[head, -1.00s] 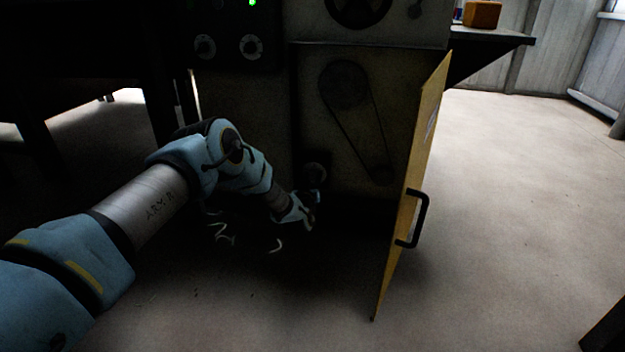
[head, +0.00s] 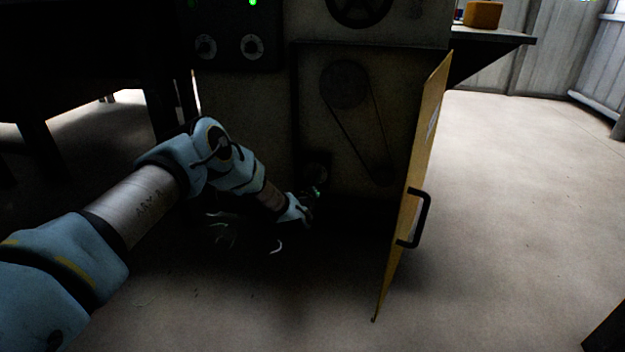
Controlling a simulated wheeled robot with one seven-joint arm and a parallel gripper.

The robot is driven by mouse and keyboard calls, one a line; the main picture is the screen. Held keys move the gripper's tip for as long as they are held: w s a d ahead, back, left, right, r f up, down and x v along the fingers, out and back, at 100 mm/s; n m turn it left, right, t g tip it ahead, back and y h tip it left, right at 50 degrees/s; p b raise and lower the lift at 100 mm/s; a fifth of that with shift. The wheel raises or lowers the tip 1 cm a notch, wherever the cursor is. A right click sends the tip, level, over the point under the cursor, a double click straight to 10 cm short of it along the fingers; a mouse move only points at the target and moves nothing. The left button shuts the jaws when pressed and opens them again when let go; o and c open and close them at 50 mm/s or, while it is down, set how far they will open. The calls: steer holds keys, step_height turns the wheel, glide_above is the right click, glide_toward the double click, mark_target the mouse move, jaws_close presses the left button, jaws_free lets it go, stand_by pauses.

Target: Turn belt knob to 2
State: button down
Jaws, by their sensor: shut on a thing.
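The belt knob (head: 317,171) is a dark round shape at the lower left of the open belt compartment, mostly lost in shadow. My gripper (head: 314,197) is at the knob's lower edge, shut on it; its fingers are dark and partly hidden. A small green glint shows by the fingertips. The knob's pointer and scale markings cannot be read. Inside the compartment, a belt runs between an upper pulley (head: 344,84) and a lower pulley (head: 383,172).
The yellow compartment door (head: 413,185) stands open on the right, with a black handle (head: 424,218). A control panel (head: 229,30) with two dials is at upper left. White scraps (head: 226,237) lie on the floor below my wrist. Open floor lies right of the door.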

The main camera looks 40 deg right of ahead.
steer(key=shift+c, duration=2.3)
jaws_free()
steer(key=shift+a, duration=0.1)
steer(key=p+v, duration=0.4)
steer(key=v, duration=0.6)
steer(key=shift+s+a+p, duration=0.2)
steer(key=shift+a+p, duration=0.05)
steer(key=shift+p, duration=0.05)
